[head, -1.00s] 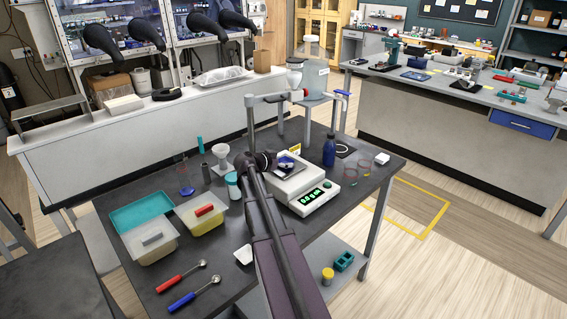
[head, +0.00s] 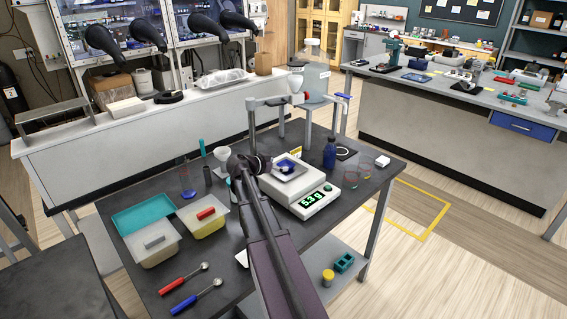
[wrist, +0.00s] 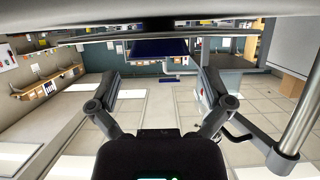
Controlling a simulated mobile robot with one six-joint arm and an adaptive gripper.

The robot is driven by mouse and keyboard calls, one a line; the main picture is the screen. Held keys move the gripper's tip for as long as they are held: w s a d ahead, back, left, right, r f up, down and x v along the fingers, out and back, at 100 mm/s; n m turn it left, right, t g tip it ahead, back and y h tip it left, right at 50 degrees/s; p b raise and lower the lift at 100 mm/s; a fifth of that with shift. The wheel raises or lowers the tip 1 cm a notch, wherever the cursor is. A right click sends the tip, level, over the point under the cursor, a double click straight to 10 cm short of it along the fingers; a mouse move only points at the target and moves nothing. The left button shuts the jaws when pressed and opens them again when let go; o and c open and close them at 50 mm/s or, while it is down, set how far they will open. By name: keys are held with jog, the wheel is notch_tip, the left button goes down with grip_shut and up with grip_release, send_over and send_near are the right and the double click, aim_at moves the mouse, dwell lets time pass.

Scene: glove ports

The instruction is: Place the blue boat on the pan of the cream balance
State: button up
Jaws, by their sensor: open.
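The cream balance (head: 309,203) stands on the dark bench in the head view, its green display lit. A small dark-blue piece, which looks like the blue boat (head: 285,166), is on the balance's pan (head: 290,174). My gripper is at the left of the balance in the head view, its fingers mostly hidden by my own arm. In the wrist view my gripper (wrist: 160,82) has its two fingers wide apart with nothing between them. The wrist view looks out into the room, and I cannot make out the boat or the pan there.
A blue bottle (head: 329,153) stands behind the balance, under a grey frame holding a funnel.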

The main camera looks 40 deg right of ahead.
jog(key=p+v, duration=0.2)
jog(key=v, duration=0.6)
jog(key=shift+a+r+p, duration=0.15)
jog(key=shift+a+p, duration=0.15)
jog(key=shift+p, duration=0.1)
jog(key=shift+s, duration=0.1)
